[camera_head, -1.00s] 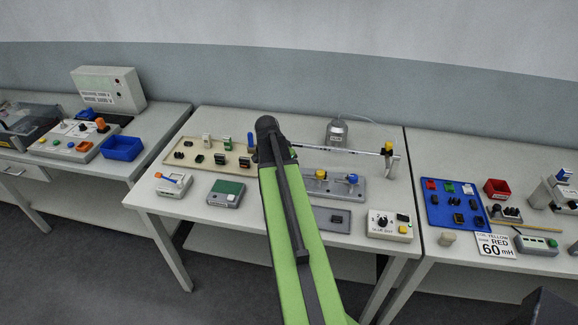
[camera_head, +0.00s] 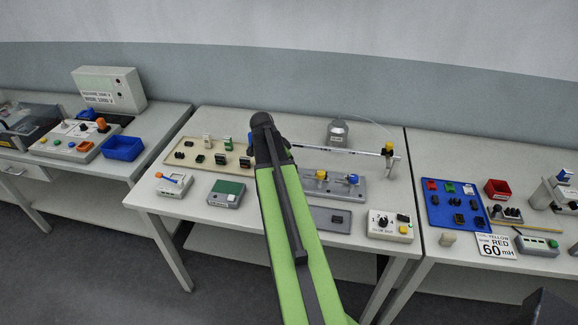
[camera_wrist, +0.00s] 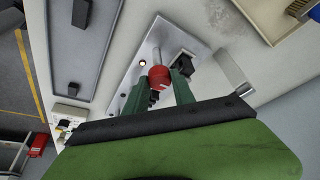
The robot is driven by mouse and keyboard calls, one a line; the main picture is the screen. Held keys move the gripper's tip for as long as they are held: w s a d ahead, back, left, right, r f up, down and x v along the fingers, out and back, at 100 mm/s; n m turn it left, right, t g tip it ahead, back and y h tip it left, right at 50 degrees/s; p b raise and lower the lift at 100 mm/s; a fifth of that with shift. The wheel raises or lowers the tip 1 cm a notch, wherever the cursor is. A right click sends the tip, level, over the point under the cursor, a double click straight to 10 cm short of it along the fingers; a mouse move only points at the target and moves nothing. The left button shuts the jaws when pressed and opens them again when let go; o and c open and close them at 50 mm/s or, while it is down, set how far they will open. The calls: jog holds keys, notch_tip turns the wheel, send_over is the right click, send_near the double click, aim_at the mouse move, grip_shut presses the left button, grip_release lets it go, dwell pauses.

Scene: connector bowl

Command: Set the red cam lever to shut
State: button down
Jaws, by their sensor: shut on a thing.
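The lower part of the knob is partly hidden between the fingers. In the head view my own arm covers the lever and my gripper.
Beside the knob in the wrist view are a black block (camera_wrist: 186,64) and a pale upright bracket (camera_wrist: 235,70). A grey tray (camera_wrist: 88,45) lies to the left. The head view shows a grey fixture (camera_head: 350,190) and a control box (camera_head: 390,226) right of my arm.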

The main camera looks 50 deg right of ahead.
jog(key=shift+w+a, duration=0.15)
jog(key=shift+w, duration=0.05)
jog(key=c, duration=1.1)
grip_release()
jog(key=shift+o, duration=0.2)
jog(key=p+v, duration=1.6)
jog(key=v, duration=0.1)
jog(key=shift+a, duration=0.15)
jog(key=shift+r, duration=0.15)
